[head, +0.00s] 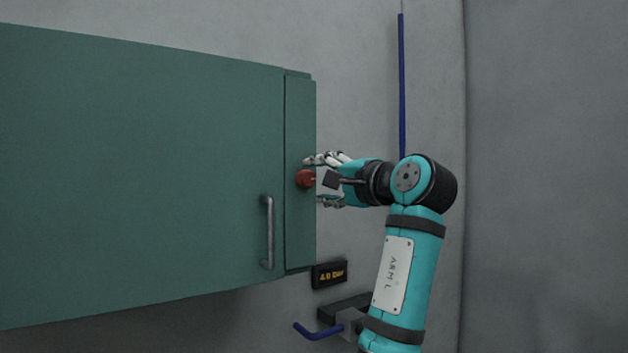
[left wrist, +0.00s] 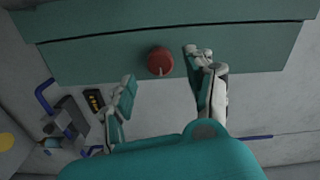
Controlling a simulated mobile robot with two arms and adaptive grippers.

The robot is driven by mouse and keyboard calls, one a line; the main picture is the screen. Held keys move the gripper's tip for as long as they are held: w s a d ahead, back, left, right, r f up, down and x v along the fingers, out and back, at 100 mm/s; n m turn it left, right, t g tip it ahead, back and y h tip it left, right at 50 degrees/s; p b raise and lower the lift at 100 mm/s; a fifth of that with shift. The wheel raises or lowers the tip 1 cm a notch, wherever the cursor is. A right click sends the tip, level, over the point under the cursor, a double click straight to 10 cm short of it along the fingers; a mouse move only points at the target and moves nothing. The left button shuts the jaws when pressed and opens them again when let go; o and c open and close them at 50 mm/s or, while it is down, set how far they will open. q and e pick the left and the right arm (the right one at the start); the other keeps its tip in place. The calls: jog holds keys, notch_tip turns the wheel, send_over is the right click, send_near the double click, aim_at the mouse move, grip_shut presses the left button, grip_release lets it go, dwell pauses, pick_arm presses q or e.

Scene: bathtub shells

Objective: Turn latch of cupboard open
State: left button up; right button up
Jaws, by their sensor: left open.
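The green cupboard (head: 140,170) hangs on the grey wall, its door shut, with a grey bar handle (head: 268,232). The latch is a round red knob (head: 305,179) on the strip at the cupboard's right edge. It also shows in the left wrist view as a red disc (left wrist: 160,61) with a small pale mark at its lower edge. My left gripper (head: 318,181) is open at the knob, coming from the right. In the left wrist view its fingers (left wrist: 161,72) stand on either side of the knob. I cannot tell whether they touch it. My right gripper is not in view.
Below the cupboard's right corner are a black "4.0 bar" display (head: 329,274) and a blue lever (head: 318,331) on a grey block. A thin blue pipe (head: 401,85) runs up the wall behind my left arm. The wall to the right is bare.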

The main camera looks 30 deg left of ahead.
pick_arm(q)
jog(key=v, duration=0.8)
jog(key=shift+d, duration=0.25)
jog(key=shift+s, duration=0.1)
